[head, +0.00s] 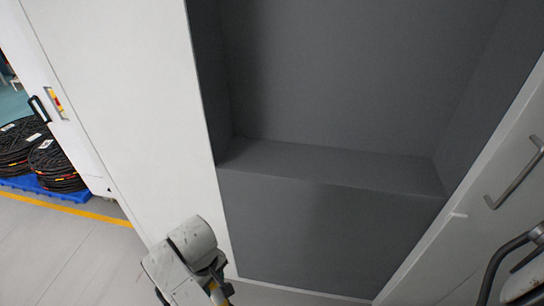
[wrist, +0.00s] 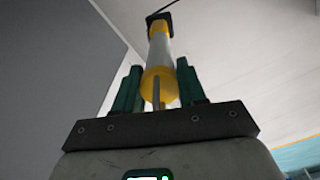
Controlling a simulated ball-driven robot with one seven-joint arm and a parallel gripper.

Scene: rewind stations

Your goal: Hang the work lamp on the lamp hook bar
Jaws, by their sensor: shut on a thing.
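The work lamp (wrist: 160,52) is a pale cylinder with yellow ends and a dark cap, in the wrist view. A thin dark line runs from its cap, and a grey rod shows at its near yellow end. My gripper (wrist: 159,86) is shut on the lamp, one green finger on each side. In the head view, a small yellow piece of the lamp (head: 215,288) shows at the bottom beside my arm, which hides much of it. I cannot pick out the lamp hook bar in either view.
A grey recess with a ledge (head: 330,168) fills the middle of the head view, between a white panel (head: 125,90) and a panel with a metal handle (head: 515,175). Black tubing (head: 493,270) stands at lower right. Cable coils (head: 55,165) sit on a blue pallet (head: 60,192) at left.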

